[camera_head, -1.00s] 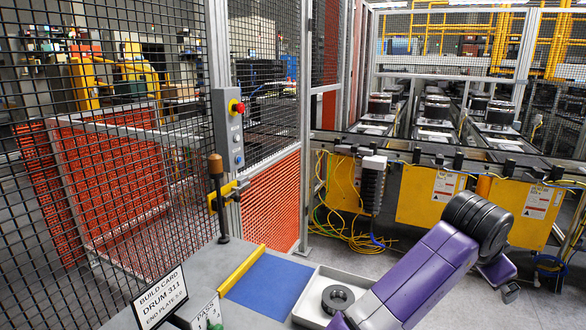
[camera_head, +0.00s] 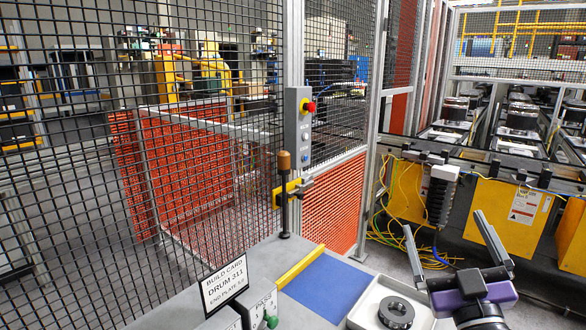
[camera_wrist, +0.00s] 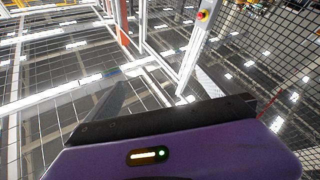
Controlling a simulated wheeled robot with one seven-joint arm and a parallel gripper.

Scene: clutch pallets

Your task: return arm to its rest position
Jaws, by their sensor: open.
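My gripper (camera_head: 444,224) stands at the lower right of the head view, its two grey fingers pointing up and spread wide apart. Nothing is between them. The purple wrist body shows below the fingers, and the rest of my arm is mostly out of frame. In the wrist view the purple housing fills the bottom, with fence and floor beyond. No part is held.
A white tray (camera_head: 357,313) with a dark ring (camera_head: 396,313) lies left of my gripper. Beside it are a blue mat (camera_head: 328,284), a yellow bar (camera_head: 300,267) and a build card (camera_head: 224,287). Mesh fencing (camera_head: 70,180) and a conveyor line (camera_head: 470,160) stand behind.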

